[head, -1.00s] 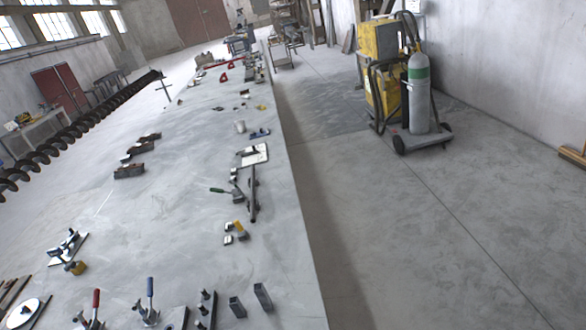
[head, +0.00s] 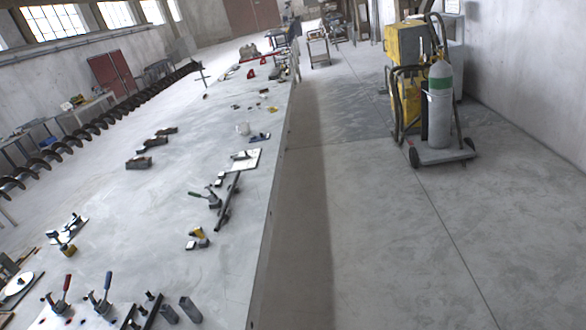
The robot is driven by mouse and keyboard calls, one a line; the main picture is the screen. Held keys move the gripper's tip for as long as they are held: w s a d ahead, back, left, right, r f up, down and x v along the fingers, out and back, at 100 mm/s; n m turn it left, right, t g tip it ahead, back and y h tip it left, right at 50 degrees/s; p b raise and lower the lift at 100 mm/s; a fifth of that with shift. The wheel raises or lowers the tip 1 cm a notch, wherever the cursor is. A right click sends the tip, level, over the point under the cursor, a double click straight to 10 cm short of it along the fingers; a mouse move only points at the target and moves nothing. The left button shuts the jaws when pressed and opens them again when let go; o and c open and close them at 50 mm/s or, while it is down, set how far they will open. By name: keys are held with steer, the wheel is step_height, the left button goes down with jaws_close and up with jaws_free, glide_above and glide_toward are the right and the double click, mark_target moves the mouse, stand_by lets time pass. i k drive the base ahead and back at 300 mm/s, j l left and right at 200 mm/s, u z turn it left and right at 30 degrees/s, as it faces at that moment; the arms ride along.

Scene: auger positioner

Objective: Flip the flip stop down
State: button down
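My gripper does not show in the head view. I cannot tell for certain which part is the flip stop. A small yellow-and-grey part (head: 200,236) sits near the right edge of the long grey table (head: 150,210). A mechanism on a plate (head: 68,228) sits at the table's left, with a yellow piece (head: 67,250) beside it. A white plate with a dark part on it (head: 245,160) lies farther along the right edge. All are too small for me to tell whether a stop is up or down.
A green-handled clamp (head: 206,198) and a dark bar (head: 228,202) lie along the right side. Red-handled (head: 62,294) and blue-handled clamps (head: 103,293) stand at the near end. A long auger (head: 105,118) runs along the left. A welding cart (head: 430,100) stands right; the floor before it is clear.

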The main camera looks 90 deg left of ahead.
mark_target(197, 232)
steer(key=i+j+u, duration=0.15)
steer(key=i+u, duration=0.15)
steer(key=u, duration=0.15)
steer(key=i+j+u, duration=0.1)
steer(key=i+u, duration=0.2)
steer(key=u, duration=0.15)
steer(key=i+u, duration=0.3)
steer(key=u, duration=0.2)
steer(key=i+l+u, duration=0.25)
steer(key=u, duration=0.2)
steer(key=i+j+u, duration=0.15)
steer(key=u, duration=0.3)
steer(key=i+u, duration=0.65)
steer(key=u, duration=0.2)
steer(key=i+u, duration=0.4)
steer(key=i+l+u, duration=0.1)
steer(key=l+u, duration=0.15)
steer(key=u, duration=0.2)
steer(key=i+j+u, duration=0.15)
steer(key=i+u, duration=0.3)
steer(key=i, duration=0.1)
